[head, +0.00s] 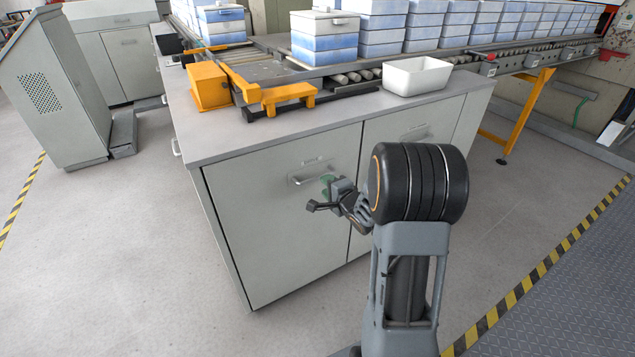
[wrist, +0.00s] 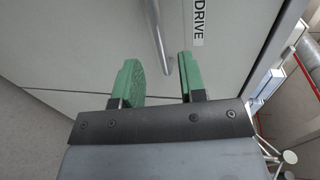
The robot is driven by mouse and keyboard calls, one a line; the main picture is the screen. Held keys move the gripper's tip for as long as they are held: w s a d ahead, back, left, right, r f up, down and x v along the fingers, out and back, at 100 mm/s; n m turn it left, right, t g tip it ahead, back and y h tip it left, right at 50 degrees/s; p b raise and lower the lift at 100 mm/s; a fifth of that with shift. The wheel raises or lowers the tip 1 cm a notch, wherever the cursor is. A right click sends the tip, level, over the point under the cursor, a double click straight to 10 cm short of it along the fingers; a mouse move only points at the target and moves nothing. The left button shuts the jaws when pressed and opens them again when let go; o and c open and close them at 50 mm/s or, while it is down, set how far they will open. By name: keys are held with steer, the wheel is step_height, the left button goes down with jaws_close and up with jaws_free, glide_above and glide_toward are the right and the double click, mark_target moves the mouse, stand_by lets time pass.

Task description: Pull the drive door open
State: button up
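The drive door (head: 270,225) is the pale grey left front panel of the cabinet and looks closed. Its metal bar handle (head: 306,179) is near the top. In the wrist view the handle (wrist: 157,38) runs down between the green fingers, beside a label reading DRIVE (wrist: 199,22). My gripper (head: 326,187) is in front of the door near the right end of the handle. In the wrist view my gripper (wrist: 160,66) is open, with a finger on each side of the handle's near end and visible gaps. I cannot tell how deep the handle sits between them.
A second cabinet door (head: 400,140) is to the right, partly behind my arm. The worktop (head: 230,140) above holds a white bin (head: 416,76) and an orange bracket (head: 288,95). The floor (head: 150,260) left of the cabinet is clear.

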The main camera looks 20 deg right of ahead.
steer(key=b+x, duration=0.1)
steer(key=x, duration=0.5)
steer(key=shift+w, duration=0.3)
steer(key=shift+c, duration=0.4)
jaws_close()
